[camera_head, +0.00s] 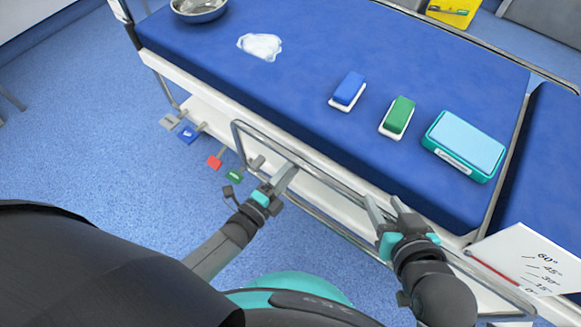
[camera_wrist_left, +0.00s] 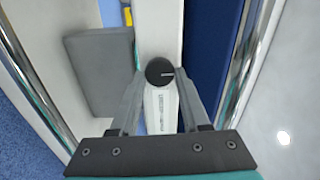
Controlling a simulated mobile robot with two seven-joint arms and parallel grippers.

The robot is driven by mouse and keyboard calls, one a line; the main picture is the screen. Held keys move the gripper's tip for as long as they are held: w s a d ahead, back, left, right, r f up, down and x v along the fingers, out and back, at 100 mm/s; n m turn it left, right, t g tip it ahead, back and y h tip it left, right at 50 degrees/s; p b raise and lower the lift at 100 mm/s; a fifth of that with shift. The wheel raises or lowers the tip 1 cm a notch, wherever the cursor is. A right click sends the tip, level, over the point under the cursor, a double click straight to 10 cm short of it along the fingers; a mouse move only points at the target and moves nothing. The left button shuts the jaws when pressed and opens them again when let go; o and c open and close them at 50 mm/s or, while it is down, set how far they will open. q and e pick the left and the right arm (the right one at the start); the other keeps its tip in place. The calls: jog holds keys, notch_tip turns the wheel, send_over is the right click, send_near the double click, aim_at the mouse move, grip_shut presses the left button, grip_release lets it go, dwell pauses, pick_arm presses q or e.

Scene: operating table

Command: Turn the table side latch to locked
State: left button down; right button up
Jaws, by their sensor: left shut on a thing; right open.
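In the head view the left gripper (camera_head: 286,174) is at the table's side rail, and the knob is hidden there. My right gripper (camera_head: 384,204) is open and empty, close to the table's side further right.
A metal side rail (camera_head: 330,187) runs along the blue table (camera_head: 300,85). Blue (camera_head: 348,88) and green (camera_head: 399,115) blocks, a teal box (camera_head: 466,145), gauze (camera_head: 260,46) and a metal bowl (camera_head: 199,9) are on top. Coloured pedals (camera_head: 214,162) stick out below. An angle scale (camera_head: 530,258) stands at right.

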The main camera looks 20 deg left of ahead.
pick_arm(q)
jog(key=shift+m, duration=0.4)
pick_arm(e)
jog(key=shift+a, duration=0.2)
pick_arm(q)
jog(key=shift+c, duration=1.9)
grip_release()
pick_arm(e)
jog(key=shift+s+f, duration=0.1)
jog(key=shift+d, duration=0.1)
jog(key=shift+s+d, duration=0.15)
jog(key=shift+d, duration=0.2)
pick_arm(q)
jog(key=p+v, duration=0.2)
jog(key=v, duration=1.3)
jog(key=shift+p, duration=0.4)
pick_arm(e)
jog(key=s+d+g+h, duration=0.2)
jog(key=s+d+g, duration=0.2)
jog(key=d, duration=0.1)
jog(key=shift+s+d+r+m+g+h, duration=0.2)
jog(key=shift+s+r+m+g+h, duration=0.1)
jog(key=shift+r+g, duration=0.1)
pick_arm(q)
jog(key=shift+s, duration=0.15)
